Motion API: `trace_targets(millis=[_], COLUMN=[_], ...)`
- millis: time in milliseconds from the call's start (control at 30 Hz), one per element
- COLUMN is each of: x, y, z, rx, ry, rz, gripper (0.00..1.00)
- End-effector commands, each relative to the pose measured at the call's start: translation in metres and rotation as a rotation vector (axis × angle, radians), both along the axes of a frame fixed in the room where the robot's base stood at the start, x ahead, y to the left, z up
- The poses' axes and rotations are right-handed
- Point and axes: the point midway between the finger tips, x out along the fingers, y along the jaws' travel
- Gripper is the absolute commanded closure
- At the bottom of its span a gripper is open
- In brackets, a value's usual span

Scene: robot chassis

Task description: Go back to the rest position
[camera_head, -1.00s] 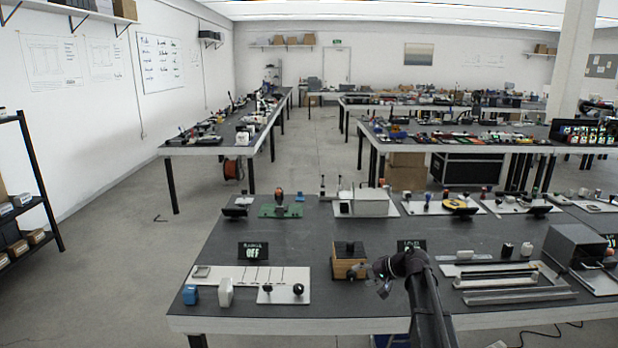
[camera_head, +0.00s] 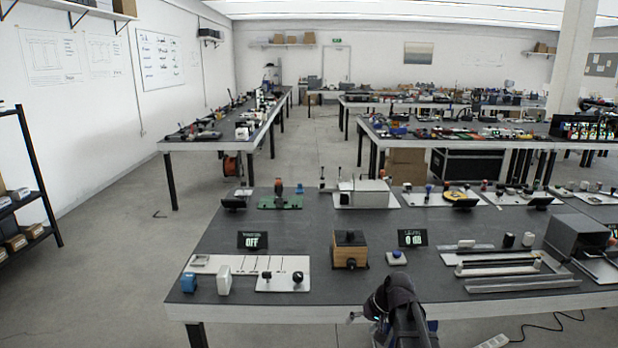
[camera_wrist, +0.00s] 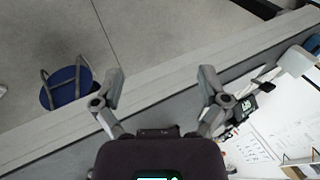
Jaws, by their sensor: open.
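My gripper (camera_wrist: 162,88) is open in the wrist view, with its two fingers wide apart and nothing between them. In the head view my arm's dark wrist end is low at the front edge of the table (camera_head: 330,215); the fingers are too small to make out clearly there. The wooden box with a dark top (camera_head: 350,249) stands on the table beyond my arm, apart from it. A small white base with a blue button (camera_head: 397,258) sits to the right of the box.
The table holds an OFF display (camera_head: 252,240), a second display (camera_head: 412,238), a white board with slots (camera_head: 240,266), metal rails (camera_head: 515,266) and a grey box-like machine (camera_head: 577,240). A blue round object (camera_wrist: 66,88) is on the floor. Open floor lies to the left.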

Motion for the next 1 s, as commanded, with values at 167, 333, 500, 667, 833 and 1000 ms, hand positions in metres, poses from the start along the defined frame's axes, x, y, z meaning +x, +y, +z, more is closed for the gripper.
trace_targets(millis=[167,333,500,667,833,1000], x=[-0.065,-0.095,-0.119,-0.137,-0.145,-0.145], y=[-0.003,-0.010,-0.016,-0.021,-0.025,-0.025], z=[-0.039,-0.053,-0.063,-0.071,-0.065,-0.055], rx=[-0.174,-0.281,-0.361,-0.423,-0.462,-0.460], ry=[0.070,0.108,0.135,0.154,0.165,0.165], rz=[0.029,0.039,0.045,0.047,0.046,0.046], gripper=[0.07,0.07,0.07,0.07,0.07,0.07])
